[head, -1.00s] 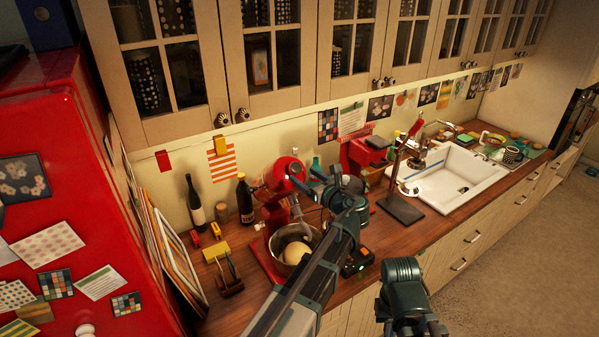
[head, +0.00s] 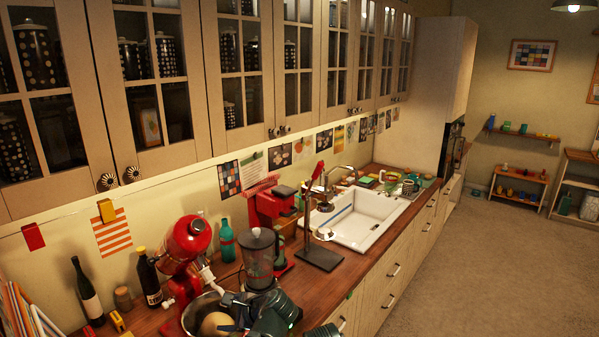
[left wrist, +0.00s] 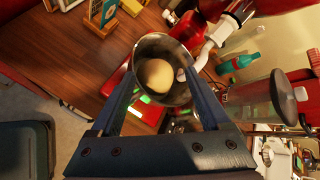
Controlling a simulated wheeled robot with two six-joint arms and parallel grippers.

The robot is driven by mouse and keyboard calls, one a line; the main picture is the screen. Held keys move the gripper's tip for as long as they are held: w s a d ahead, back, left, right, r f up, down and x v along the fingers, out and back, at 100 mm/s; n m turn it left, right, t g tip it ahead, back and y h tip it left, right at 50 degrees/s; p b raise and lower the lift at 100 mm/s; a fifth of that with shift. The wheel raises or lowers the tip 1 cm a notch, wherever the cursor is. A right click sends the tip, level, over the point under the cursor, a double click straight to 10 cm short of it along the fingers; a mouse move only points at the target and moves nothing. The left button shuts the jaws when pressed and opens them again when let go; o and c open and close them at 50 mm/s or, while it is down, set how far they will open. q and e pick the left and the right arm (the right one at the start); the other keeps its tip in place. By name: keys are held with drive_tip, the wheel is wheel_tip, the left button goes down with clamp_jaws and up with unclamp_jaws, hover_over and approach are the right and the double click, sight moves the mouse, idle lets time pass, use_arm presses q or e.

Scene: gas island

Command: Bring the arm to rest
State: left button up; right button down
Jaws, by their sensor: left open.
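My left gripper (head: 228,313) shows at the bottom of the head view, partly cut by the frame edge. In the left wrist view its two dark fingers (left wrist: 157,80) are spread apart with nothing held between them. Beyond the fingers is a steel mixing bowl (left wrist: 165,47) with a pale round lump (left wrist: 156,75) in it. The bowl (head: 196,308) also shows in the head view, close to the gripper. I cannot tell whether the fingers touch the bowl. My right gripper is not in view.
A red stand mixer (head: 187,238) stands over the bowl, with a blender (head: 258,260) and a red coffee machine (head: 272,208) to its right. Bottles (head: 88,292) stand at left. A white sink (head: 362,219) is farther along the counter; open floor (head: 460,270) lies at right.

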use_arm(q)
drive_tip(key=s+d+f+n+g+h+b, duration=0.3)
drive_tip(key=s+d+f+n+b, duration=0.3)
drive_tip(key=s+f, duration=0.3)
drive_tip(key=s+d+f+n+g+h+b, duration=0.3)
drive_tip(key=s+d+f+n+b, duration=0.3)
drive_tip(key=f, duration=0.9)
drive_tip(key=s+d+h, duration=0.1)
drive_tip(key=s+d, duration=0.1)
drive_tip(key=s, duration=0.2)
drive_tip(key=shift+d+f+h+b, duration=0.15)
drive_tip(key=shift+d+h+b, duration=0.05)
drive_tip(key=shift+h+b, duration=0.2)
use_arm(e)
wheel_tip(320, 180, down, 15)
